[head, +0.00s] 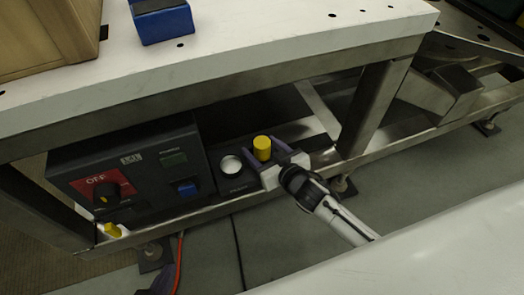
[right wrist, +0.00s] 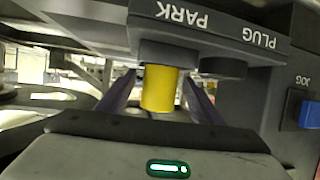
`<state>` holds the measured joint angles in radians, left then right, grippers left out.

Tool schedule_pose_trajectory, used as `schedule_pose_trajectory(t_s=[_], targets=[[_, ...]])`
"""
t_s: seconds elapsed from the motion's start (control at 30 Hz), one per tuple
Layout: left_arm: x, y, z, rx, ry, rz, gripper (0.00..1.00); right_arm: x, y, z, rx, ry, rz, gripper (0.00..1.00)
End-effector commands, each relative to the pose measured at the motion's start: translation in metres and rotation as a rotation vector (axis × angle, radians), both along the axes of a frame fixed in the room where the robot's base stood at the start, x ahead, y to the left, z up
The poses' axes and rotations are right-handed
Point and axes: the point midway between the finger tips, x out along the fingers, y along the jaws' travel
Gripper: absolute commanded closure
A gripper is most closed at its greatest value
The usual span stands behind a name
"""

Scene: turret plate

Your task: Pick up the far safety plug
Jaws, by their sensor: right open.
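A yellow cylindrical safety plug (head: 262,148) stands upright in the dark panel to the right of the control box. In the right wrist view the plug (right wrist: 159,88) sits at the position labelled PARK. My right gripper (head: 266,156) is open, with one finger on each side of the plug. In the right wrist view a gap shows between the plug and the right finger; contact on the left is unclear. A second yellow piece (head: 112,230) lies low at the box's left front.
The control box (head: 130,175) has a red OFF plate with a knob (head: 103,192) and a blue button (head: 187,188). The white tabletop (head: 270,45) overhangs; a metal leg (head: 375,105) stands to the right.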

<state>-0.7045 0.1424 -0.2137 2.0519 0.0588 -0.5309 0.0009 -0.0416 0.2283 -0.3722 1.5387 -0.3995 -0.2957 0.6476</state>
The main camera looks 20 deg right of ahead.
Motion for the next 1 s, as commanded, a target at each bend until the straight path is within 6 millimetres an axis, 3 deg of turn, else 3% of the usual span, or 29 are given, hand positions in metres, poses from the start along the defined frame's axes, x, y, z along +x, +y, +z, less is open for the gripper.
schedule_pose_trajectory(t_s=[0.27, 0.57, 0.83, 1.0], targets=[[0.002, 0.001, 0.002, 0.0, -0.006, -0.001, 1.0, 0.004, 0.001, -0.001, 0.0, -0.001, 0.0, 0.4], [0.002, 0.001, 0.002, 0.001, -0.006, 0.0, 1.0, 0.004, 0.001, -0.001, 0.0, -0.001, 0.0, 0.88], [0.001, 0.001, 0.003, 0.002, -0.003, 0.0, 1.0, 0.004, 0.001, 0.005, 0.001, -0.004, 0.001, 0.88], [-0.001, 0.002, 0.012, 0.006, 0.005, -0.001, 1.0, 0.004, 0.001, 0.033, 0.001, -0.005, 0.001, 0.88]])
